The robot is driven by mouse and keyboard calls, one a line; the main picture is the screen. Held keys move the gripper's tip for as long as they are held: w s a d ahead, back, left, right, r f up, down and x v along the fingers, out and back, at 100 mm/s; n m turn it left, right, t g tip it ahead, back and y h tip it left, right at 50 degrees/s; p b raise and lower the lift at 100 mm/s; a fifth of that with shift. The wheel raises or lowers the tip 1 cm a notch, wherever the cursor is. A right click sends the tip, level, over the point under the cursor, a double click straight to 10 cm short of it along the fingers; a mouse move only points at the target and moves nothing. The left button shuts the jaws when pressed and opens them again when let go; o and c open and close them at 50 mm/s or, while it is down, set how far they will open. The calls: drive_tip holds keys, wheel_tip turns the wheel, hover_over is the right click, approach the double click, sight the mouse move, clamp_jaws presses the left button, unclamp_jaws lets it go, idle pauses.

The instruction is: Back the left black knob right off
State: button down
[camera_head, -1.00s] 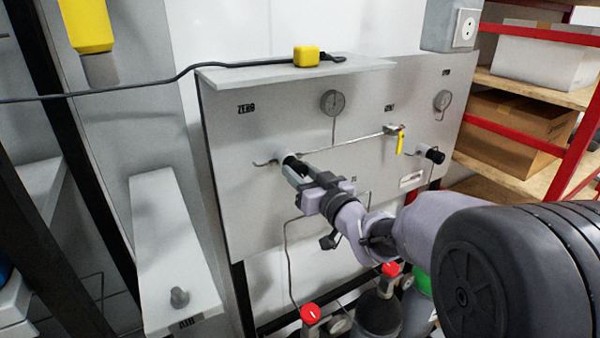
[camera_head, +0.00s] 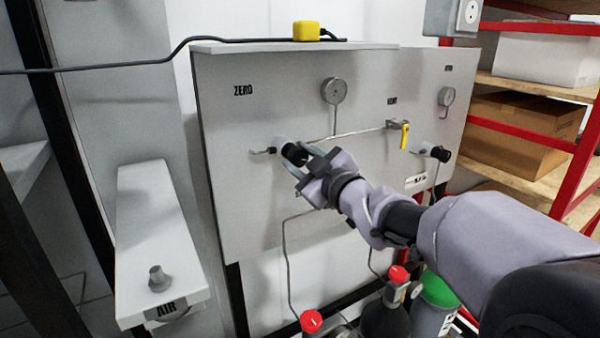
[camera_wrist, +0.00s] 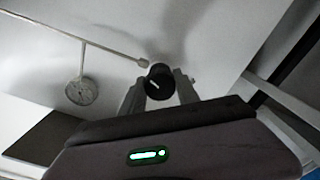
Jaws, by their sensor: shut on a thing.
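The left black knob (camera_head: 291,151) sticks out from the grey panel (camera_head: 250,205), below and right of the ZERO label. My gripper (camera_head: 294,160) is shut on it from the front, and its fingers partly hide it in the head view. In the wrist view the knob (camera_wrist: 158,84) sits between the two fingertips (camera_wrist: 160,92), with a white mark on its face. The knob is still at its fitting on the panel. How far it is unscrewed I cannot tell.
A right black knob (camera_head: 440,154), a yellow-handled valve (camera_head: 404,136) and two gauges, including the left one (camera_head: 334,91), are on the panel. Red-topped cylinders (camera_head: 385,318) stand below my arm. A white ledge (camera_head: 150,220) is at left and red shelving (camera_head: 575,165) at right.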

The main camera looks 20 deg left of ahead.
drive_tip(key=n+b, duration=0.4)
drive_tip(key=n, duration=0.1)
drive_tip(key=shift+f+n, duration=0.15)
drive_tip(key=shift+n, duration=0.15)
drive_tip(key=n+b, duration=0.3)
drive_tip(key=n, duration=0.2)
drive_tip(key=n+b, duration=0.3)
drive_tip(key=n, duration=0.3)
drive_tip(key=shift+n+b, duration=0.4)
drive_tip(key=shift+r+n+b, duration=0.2)
drive_tip(key=shift+n+b, duration=0.85)
drive_tip(key=shift+n, duration=1.25)
drive_tip(key=c, duration=0.9)
unclamp_jaws()
